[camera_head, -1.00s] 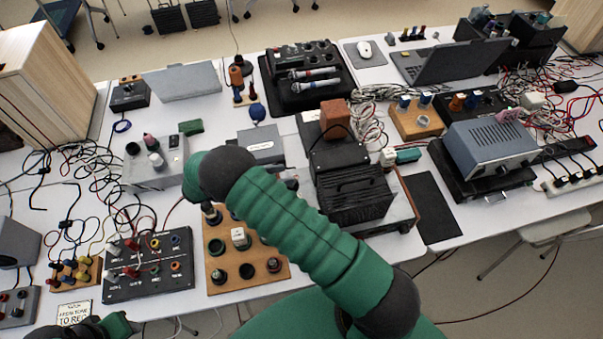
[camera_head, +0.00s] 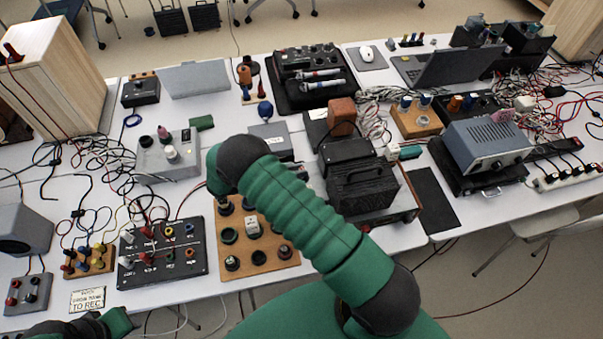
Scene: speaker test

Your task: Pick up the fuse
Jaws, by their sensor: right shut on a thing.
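My right arm, green with dark joints, reaches in from the lower right over the middle of the table. Its end, with the right gripper (camera_head: 214,182), points down beside the upper left corner of a wooden board (camera_head: 262,243) with several round black fittings and a white block (camera_head: 252,226). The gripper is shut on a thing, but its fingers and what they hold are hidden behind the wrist. I cannot make out the fuse for sure. My left arm shows only in part at the bottom left edge; its fingers cannot be made out.
Left of the board lies a black terminal panel (camera_head: 162,262) with coloured posts. Above it stands a grey box with knobs (camera_head: 150,168). A black amplifier (camera_head: 362,190) and a blue-grey unit (camera_head: 487,143) stand to the right. Loose cables clutter the left side.

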